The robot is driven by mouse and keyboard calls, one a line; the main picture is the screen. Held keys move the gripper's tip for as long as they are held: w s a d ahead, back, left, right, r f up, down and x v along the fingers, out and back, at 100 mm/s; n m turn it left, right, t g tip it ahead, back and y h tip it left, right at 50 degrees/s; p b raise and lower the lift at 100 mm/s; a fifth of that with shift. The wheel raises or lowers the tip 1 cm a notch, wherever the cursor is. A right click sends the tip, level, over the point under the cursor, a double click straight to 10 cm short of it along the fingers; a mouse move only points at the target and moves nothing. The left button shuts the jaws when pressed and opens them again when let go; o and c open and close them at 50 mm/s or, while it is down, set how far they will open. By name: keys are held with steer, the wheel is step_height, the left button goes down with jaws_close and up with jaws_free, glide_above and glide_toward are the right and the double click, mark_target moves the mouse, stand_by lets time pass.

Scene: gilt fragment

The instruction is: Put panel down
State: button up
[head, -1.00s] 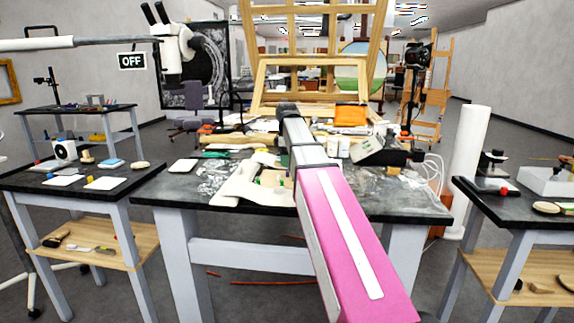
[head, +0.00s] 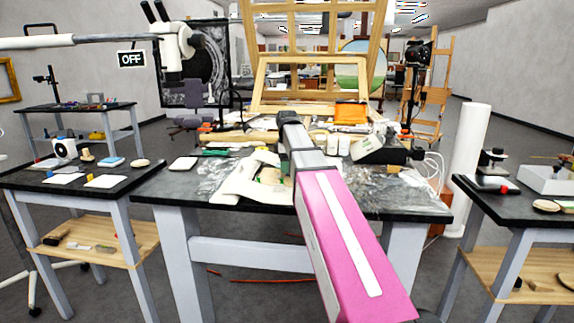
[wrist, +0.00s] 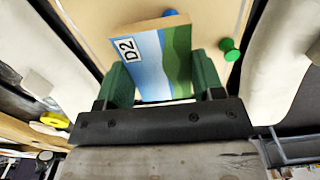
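In the wrist view my gripper (wrist: 163,85) has its two green fingers on either side of a small panel (wrist: 165,60). The panel is marked D2 and has blue, white and green bands with a tan edge. Both fingers appear to touch its sides. Behind it is a tan board (wrist: 110,22) with a green pin (wrist: 230,48) and a blue pin (wrist: 170,13). I cannot tell whether the panel touches the board. In the head view my arm's pink and white link hides much of the work area, and I cannot make out the gripper clearly.
Pale padded shapes (wrist: 285,60) flank the board. The front right of the tabletop is fairly clear.

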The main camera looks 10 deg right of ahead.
steer(key=o, duration=0.4)
steer(key=shift+c, duration=0.2)
steer(key=shift+r, duration=0.15)
step_height(320, 180, up, 13)
stand_by(0.4)
